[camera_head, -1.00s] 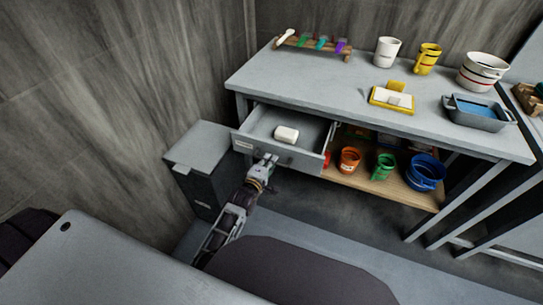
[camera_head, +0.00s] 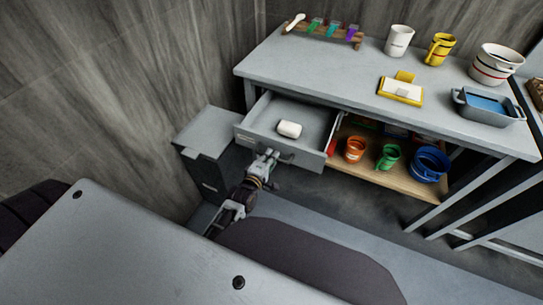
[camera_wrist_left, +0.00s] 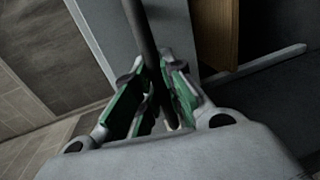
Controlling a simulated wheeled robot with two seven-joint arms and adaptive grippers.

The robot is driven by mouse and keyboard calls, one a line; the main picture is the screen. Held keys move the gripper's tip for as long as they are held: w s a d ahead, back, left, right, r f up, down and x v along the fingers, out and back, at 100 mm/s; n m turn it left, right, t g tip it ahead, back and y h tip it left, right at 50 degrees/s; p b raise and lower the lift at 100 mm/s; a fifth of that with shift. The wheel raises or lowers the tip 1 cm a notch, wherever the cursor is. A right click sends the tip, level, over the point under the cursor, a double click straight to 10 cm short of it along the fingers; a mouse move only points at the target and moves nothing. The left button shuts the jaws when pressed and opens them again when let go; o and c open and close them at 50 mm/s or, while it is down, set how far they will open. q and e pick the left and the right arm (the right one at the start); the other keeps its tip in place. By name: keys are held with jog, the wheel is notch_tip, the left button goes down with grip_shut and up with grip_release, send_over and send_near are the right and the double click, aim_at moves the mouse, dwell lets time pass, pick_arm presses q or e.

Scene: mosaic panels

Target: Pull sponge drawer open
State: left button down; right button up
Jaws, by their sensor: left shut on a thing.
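The grey sponge drawer (camera_head: 313,157) under the tabletop stands open, pulled out from the table. A white sponge (camera_head: 289,129) lies inside it. My left gripper (camera_head: 268,156) is at the drawer front, shut on its dark bar handle. In the left wrist view the green-padded fingers of my left gripper (camera_wrist_left: 158,90) close around the dark handle (camera_wrist_left: 140,30), with the grey drawer front behind. My right gripper is in neither view.
A grey bin (camera_head: 205,145) stands just left of the drawer. The lower wooden shelf (camera_head: 400,179) holds an orange cup (camera_head: 355,149), a green cup (camera_head: 388,157) and blue bowls (camera_head: 430,163). The tabletop (camera_head: 330,65) carries mugs, a bowl and a grey tub (camera_head: 488,106).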

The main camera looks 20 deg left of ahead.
pick_arm(q)
jog(key=c, duration=1.5)
grip_release()
jog(key=shift+v, duration=6.05)
